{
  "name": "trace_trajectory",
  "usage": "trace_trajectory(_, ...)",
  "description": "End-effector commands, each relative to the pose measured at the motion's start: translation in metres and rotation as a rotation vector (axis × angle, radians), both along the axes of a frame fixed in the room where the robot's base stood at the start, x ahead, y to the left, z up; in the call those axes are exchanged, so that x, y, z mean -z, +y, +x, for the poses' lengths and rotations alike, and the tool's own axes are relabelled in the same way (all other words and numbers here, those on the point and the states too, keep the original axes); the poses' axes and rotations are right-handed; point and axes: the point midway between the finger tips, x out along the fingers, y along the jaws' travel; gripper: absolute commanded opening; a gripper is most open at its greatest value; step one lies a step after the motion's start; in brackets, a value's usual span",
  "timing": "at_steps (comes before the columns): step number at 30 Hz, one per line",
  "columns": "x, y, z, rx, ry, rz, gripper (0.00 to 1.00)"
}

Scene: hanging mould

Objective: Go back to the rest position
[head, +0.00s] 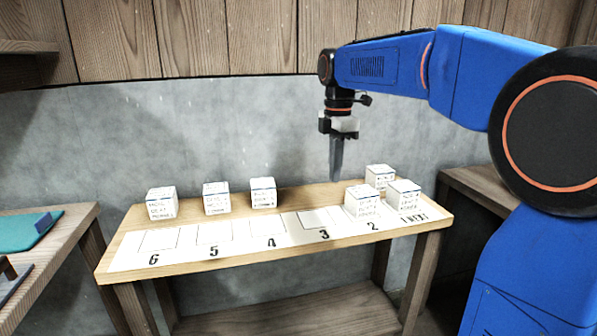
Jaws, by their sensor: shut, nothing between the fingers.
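My gripper (336,160) is shut and empty. It points down above the back of the wooden table (285,197), behind field 3 and to the left of the blocks on the right. White lettered blocks stand on the table: one (161,203) behind field 6, one (216,198) behind field 5 and one (263,193) behind field 4. On the right, one block (362,204) stands at field 2 and one (403,195) at field 1. Another block (379,177) stands behind them.
The white strip (190,257) along the table front has numbered fields; 3 to 6 look empty. A grey wall (215,130) stands close behind. A side table with a green item (25,232) is at left, and a wooden surface (480,190) at right.

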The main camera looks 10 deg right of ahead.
Motion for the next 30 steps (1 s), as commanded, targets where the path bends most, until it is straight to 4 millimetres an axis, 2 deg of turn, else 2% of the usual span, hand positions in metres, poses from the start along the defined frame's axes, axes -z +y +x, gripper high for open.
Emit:
trace_trajectory(5, 0.001, -0.002, -0.015, 0.068, -0.02, 0.002, 0.0)
trace_trajectory(13, 0.02, -0.012, -0.083, 0.41, -0.102, 0.026, 0.0)
trace_trajectory(22, 0.058, -0.022, -0.162, 0.827, -0.196, 0.092, 0.0)
trace_trajectory(30, 0.108, -0.028, -0.229, 1.198, -0.262, 0.186, 0.0)
